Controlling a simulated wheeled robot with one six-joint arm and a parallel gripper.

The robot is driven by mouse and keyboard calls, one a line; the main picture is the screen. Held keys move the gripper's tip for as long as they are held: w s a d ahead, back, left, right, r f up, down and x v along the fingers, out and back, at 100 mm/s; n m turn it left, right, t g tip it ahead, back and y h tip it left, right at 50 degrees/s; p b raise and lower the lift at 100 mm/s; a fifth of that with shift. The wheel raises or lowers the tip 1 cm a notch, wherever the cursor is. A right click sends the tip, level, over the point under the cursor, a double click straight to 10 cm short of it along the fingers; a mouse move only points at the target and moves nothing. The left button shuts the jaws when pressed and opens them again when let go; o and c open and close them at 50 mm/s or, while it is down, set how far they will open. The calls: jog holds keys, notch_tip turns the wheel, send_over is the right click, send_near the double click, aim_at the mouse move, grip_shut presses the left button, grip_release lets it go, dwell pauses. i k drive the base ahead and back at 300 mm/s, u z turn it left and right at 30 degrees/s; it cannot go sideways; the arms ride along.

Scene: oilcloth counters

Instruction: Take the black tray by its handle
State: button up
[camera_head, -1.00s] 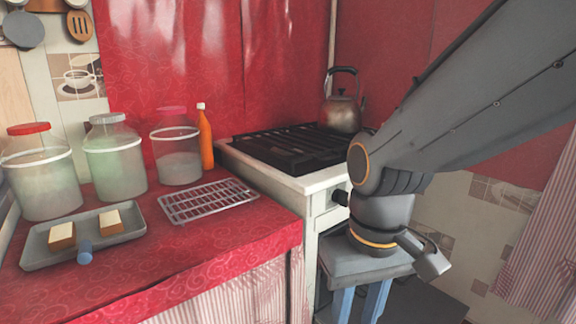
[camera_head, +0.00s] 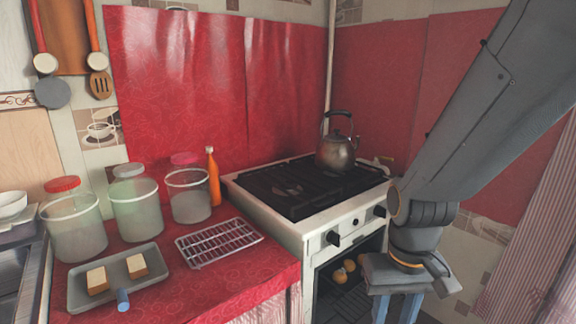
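My gripper (camera_head: 395,310) hangs in front of the right side of the stove, pointing down. Its two blue-grey fingers are apart with nothing seen between them, and their tips run out of the picture's bottom. In the open lower part of the stove, left of my gripper, a dark surface that looks like the black tray (camera_head: 352,298) lies under several round golden buns (camera_head: 345,270). Its edges are partly hidden by the stove frame and my gripper. I cannot make out its handle.
The white stove (camera_head: 310,240) carries a kettle (camera_head: 337,150). On the red counter are a grey tray (camera_head: 150,296) with two bread pieces and a blue handle (camera_head: 122,300), a wire rack (camera_head: 220,242), jars (camera_head: 136,208) and an orange bottle (camera_head: 214,180).

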aim_at(355, 279)
jog(key=z, duration=1.55)
jog(key=i, duration=0.75)
jog(key=u, duration=1.6)
